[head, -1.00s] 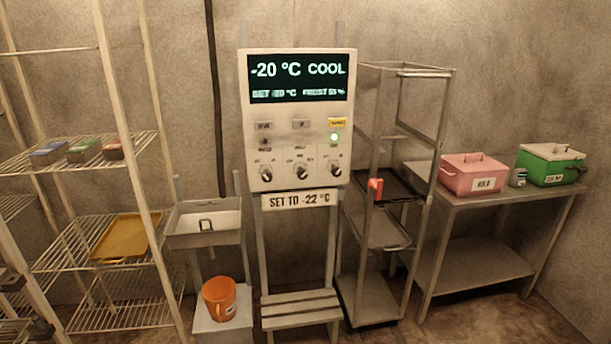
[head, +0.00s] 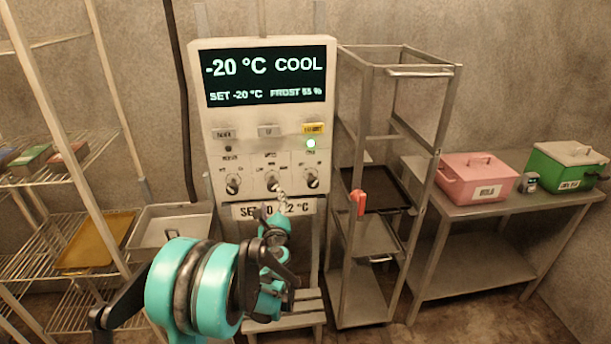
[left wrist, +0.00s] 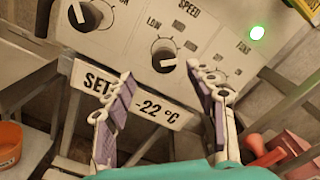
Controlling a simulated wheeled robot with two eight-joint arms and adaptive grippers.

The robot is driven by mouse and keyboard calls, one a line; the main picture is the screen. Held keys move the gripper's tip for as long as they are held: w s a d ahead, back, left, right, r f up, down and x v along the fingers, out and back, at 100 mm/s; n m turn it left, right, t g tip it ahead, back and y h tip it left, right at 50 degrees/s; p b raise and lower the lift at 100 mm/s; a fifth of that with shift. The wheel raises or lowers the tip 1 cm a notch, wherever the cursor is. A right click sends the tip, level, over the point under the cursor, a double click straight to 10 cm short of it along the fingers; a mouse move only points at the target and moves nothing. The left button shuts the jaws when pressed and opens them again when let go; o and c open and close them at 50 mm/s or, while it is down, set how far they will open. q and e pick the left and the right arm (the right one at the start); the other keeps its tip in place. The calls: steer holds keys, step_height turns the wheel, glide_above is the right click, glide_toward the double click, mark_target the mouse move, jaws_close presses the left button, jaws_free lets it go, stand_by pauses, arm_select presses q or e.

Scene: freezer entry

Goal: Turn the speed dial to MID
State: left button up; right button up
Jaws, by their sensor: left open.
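The speed dial (head: 273,182) is the middle of three knobs low on the white control panel (head: 205,130). It also shows in the left wrist view, a dark knob with a pale pointer (left wrist: 163,55) under the word SPEED, with LOW to its upper left. I cannot read its exact setting. My left gripper (head: 281,198) is just below and in front of the dial in the head view. In the left wrist view the open fingers (left wrist: 160,69) stand apart on either side below the dial, with nothing between them. My right gripper is not in view.
The display (head: 265,76) reads -20 °C COOL. A green light (head: 311,144) is lit. Another knob (head: 312,180) sits right of the dial and one (head: 232,183) left. A metal rack (head: 335,240) with a red handle (head: 358,202) stands close on the right.

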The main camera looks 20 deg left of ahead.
mark_target(273, 187)
arm_select(q)
steer(key=shift+m, duration=0.3)
steer(key=x, duration=0.2)
steer(key=b+x, duration=0.1)
steer(key=x, duration=0.5)
steer(key=shift+w+d+b, duration=0.25)
steer(key=shift+b, duration=0.05)
steer(key=c, duration=1.2)
